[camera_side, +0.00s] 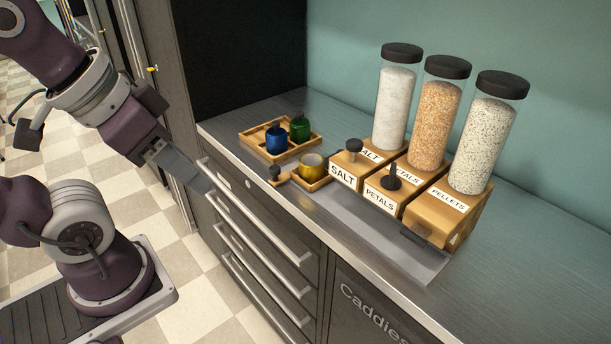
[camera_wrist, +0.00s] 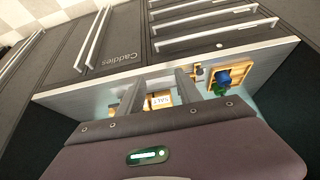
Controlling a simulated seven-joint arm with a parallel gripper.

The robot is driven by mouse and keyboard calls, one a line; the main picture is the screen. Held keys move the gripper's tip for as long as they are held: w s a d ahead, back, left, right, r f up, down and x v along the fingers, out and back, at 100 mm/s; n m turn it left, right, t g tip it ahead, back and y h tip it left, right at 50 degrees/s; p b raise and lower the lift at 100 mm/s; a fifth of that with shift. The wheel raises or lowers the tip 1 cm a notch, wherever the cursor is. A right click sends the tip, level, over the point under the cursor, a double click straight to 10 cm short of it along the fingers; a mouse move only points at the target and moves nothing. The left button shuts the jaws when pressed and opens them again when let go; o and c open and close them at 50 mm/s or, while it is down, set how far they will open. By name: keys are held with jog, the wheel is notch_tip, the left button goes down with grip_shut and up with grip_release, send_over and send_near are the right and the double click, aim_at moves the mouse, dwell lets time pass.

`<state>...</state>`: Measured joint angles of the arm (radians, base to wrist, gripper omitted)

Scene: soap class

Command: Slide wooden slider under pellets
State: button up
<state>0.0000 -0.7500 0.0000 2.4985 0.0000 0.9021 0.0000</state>
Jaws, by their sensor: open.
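The wooden slider (camera_side: 285,182) lies on the steel counter, with a dark knob at its left end and a yellow cup (camera_side: 312,166) on its right part. Its knob end also shows in the wrist view (camera_wrist: 198,72), beside a finger. The pellets dispenser (camera_side: 487,135) is a clear jar with a black lid on a wooden base (camera_side: 447,212) labelled PELLETS, rightmost in the row. A dark opening shows low in this base. My gripper (camera_side: 200,181) is open and empty, left of the slider and apart from it, near the counter's front edge.
The salt (camera_side: 394,108) and petals (camera_side: 433,115) dispensers stand left of the pellets, each with a dark knob in front. A wooden tray (camera_side: 248,140) holds a blue cup (camera_side: 277,139) and a green cup (camera_side: 299,130). A raised metal ledge (camera_side: 415,258) runs before the dispensers. Drawer handles (camera_side: 260,229) jut out below.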

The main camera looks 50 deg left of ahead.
notch_tip(320, 180, up, 4)
jog(key=a+f+m+g+y, duration=0.4)
jog(key=a+f+m+y, duration=0.15)
jog(key=a, duration=0.45)
notch_tip(320, 180, up, 5)
jog(key=m+t+y, duration=0.7)
jog(key=m+t, duration=0.4)
jog(key=m, duration=1.1)
send_over(276, 166)
jog(key=v, duration=0.5)
jog(key=shift+n, duration=0.25)
jog(key=f, duration=2.2)
jog(key=shift+a, duration=0.2)
jog(key=shift+w+a+f, duration=0.15)
jog(key=shift+a+f, duration=0.05)
jog(key=x, duration=0.6)
jog(key=shift+w+a+r, duration=0.1)
jog(key=shift+w+a, duration=0.1)
jog(key=shift+w, duration=0.05)
